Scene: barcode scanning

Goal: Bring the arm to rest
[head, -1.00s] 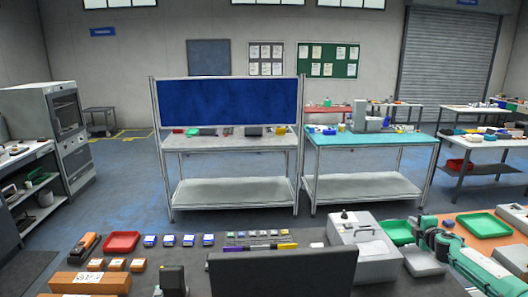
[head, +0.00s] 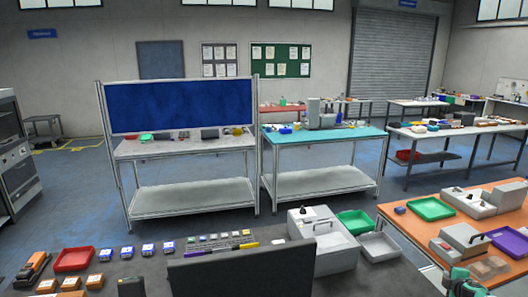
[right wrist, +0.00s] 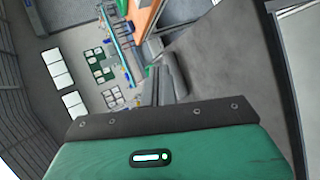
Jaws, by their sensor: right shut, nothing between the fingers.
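My right arm shows only as a small green and dark piece (head: 462,283) at the bottom right corner of the head view, by the orange table's front. In the right wrist view its green housing fills the bottom, with a lit white and green strip. The grey fingers of my right gripper (right wrist: 165,82) point away from the camera, shut and empty. The wrist view is tilted, with the room sideways behind the fingers. My left gripper and arm are not in view.
The dark bench holds a red tray (head: 73,259), several small blue boxes, an orange-black tool (head: 32,267) and a grey machine (head: 325,247). A dark panel (head: 240,270) stands at its front. The orange table (head: 410,216) carries a green tray (head: 431,208) and grey machines.

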